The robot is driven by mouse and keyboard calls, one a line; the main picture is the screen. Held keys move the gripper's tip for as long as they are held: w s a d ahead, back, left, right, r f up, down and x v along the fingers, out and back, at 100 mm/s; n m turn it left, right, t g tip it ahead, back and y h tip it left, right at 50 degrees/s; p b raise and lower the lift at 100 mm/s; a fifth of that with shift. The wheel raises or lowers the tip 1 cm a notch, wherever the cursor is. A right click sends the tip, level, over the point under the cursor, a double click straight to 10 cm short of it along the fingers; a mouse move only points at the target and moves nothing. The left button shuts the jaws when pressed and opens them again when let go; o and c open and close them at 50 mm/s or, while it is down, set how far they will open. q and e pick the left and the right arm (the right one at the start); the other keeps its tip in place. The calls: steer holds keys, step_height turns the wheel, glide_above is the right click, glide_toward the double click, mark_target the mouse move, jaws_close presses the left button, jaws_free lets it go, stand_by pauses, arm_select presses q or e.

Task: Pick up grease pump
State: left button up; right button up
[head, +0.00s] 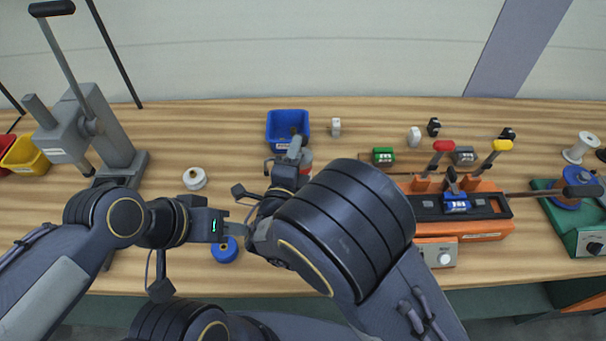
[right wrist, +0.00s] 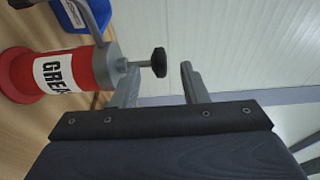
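The grease pump (right wrist: 75,72) is a red cylinder with a white label, a grey top and a black knob on a grey stem. In the head view the grease pump (head: 307,160) stands on the bench in front of the blue bin, mostly hidden by my right gripper. My right gripper (right wrist: 159,68) is open, its two fingers apart beside the pump top. The black knob appears between them; contact cannot be told. My left gripper (head: 240,228) is over the front of the bench, well left of the pump; its fingers are too small to judge.
The blue bin (head: 288,124) stands behind the pump. A white spool (head: 195,178) and a blue spool (head: 224,250) lie to the left. An orange fixture (head: 465,225) with red and yellow levers stands right. A grey lever press (head: 85,135) stands far left.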

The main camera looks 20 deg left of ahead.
steer(key=w, duration=0.4)
steer(key=shift+w+a+b, duration=0.15)
steer(key=shift+w+b, duration=0.2)
jaws_close()
stand_by(1.0)
